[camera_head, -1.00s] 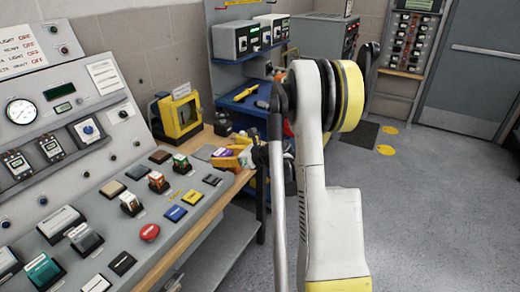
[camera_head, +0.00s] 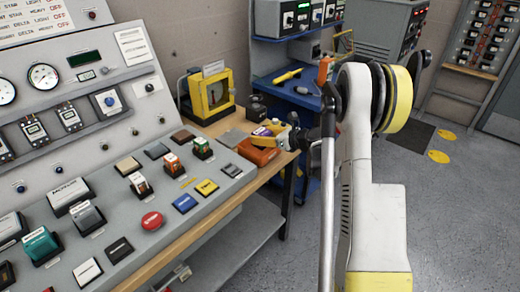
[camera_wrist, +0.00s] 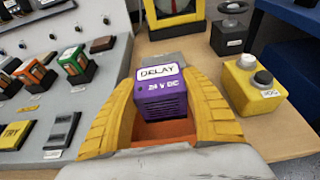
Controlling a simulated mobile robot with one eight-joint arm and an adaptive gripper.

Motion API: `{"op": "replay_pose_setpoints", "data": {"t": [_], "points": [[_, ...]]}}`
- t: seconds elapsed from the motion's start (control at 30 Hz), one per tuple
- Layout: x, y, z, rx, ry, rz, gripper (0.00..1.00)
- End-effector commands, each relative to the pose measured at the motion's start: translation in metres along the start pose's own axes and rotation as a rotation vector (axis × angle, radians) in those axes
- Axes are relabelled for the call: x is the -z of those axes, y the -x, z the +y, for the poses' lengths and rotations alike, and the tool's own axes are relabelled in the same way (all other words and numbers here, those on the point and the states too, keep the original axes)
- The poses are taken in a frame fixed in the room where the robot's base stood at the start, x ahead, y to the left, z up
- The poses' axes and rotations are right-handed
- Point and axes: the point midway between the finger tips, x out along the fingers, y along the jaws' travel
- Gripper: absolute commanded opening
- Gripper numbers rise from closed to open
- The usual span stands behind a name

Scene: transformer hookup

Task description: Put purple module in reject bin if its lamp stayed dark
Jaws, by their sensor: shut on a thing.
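The purple module (camera_wrist: 162,95), with a white top reading DELAY and 24 V DC on its side, is between the two yellow fingers of my gripper (camera_wrist: 162,112) in the wrist view. My gripper is shut on it. In the head view the module (camera_head: 262,131) shows small, partly hidden by my gripper (camera_head: 268,132). An orange open bin (camera_wrist: 170,130) lies below the module in the wrist view, and shows on the wooden bench in the head view (camera_head: 258,154). I cannot tell how far above the bin the module is. I cannot make out any module lamp.
The sloped control panel (camera_head: 105,185) with buttons and plug-in modules stands to the left. A yellow box with round buttons (camera_wrist: 252,85) sits right of my gripper on the bench. A yellow-framed device (camera_head: 212,95) stands behind, and a blue shelf (camera_head: 290,85) beyond.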

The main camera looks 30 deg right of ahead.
Motion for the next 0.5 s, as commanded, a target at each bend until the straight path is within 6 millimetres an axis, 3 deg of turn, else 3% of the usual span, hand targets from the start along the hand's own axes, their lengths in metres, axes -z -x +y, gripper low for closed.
{"op": "replay_pose_setpoints", "data": {"t": [0.23,0.5], "points": [[0.009,-0.018,0.0,0.0,0.0,0.0,0.14],[0.042,-0.03,-0.001,0.001,0.0,0.0,0.14]]}}
